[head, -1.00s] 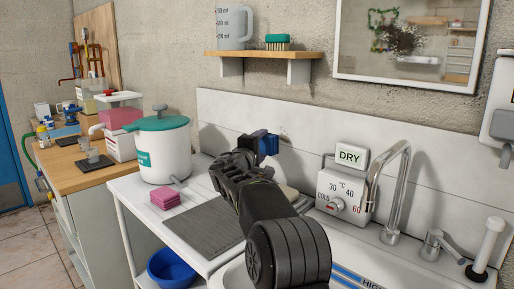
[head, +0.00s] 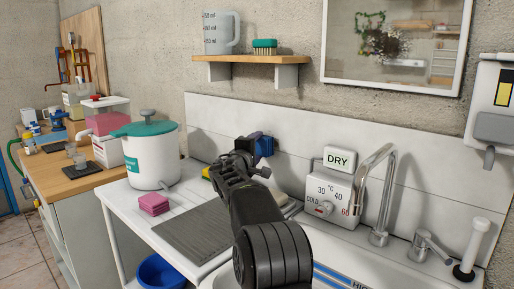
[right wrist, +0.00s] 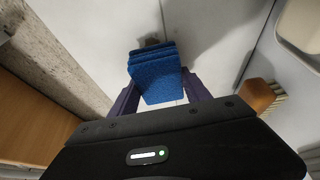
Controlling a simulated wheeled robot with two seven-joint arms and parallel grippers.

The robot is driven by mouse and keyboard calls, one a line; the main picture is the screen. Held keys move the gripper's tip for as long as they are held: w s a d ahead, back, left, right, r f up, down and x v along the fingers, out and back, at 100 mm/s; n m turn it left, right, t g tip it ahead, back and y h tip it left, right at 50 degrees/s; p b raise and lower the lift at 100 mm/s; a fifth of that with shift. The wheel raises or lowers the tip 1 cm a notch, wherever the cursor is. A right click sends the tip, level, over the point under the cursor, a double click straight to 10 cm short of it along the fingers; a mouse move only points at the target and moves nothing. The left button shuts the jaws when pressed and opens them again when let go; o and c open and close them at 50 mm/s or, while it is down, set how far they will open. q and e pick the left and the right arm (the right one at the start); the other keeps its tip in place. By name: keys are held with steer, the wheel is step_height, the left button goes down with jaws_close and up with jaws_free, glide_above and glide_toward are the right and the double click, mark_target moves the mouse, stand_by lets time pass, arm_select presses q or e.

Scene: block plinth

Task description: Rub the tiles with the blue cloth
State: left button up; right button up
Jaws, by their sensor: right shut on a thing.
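The blue cloth (head: 265,146) is a folded pad held in my right gripper (head: 256,150), in front of the white tiles (head: 225,125) behind the worktop. In the right wrist view the cloth (right wrist: 155,75) sits between the two purple fingers of the gripper (right wrist: 158,88), which are shut on it. Its far end is close to a pale surface with a seam; I cannot tell whether it touches. My right forearm hides part of the worktop below. My left gripper is not in view.
A white pot with a green lid (head: 152,160), pink sponges (head: 154,204) and a ribbed grey mat (head: 195,232) are at left. A tap (head: 380,200) and a DRY dial box (head: 328,195) stand at right. A shelf (head: 250,59) hangs above.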

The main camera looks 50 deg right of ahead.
mark_target(270, 148)
steer(key=shift+d, duration=1)
steer(key=shift+s+f+b, duration=0.2)
steer(key=shift+s+b, duration=0.3)
steer(key=shift+b, duration=0.05)
steer(key=shift+s+b, duration=0.7)
steer(key=shift+b, duration=0.2)
steer(key=shift+s+a+b, duration=0.15)
steer(key=shift+s+b, duration=0.45)
steer(key=shift+s, duration=0.05)
steer(key=shift+s+r, duration=0.15)
steer(key=shift+r, duration=0.05)
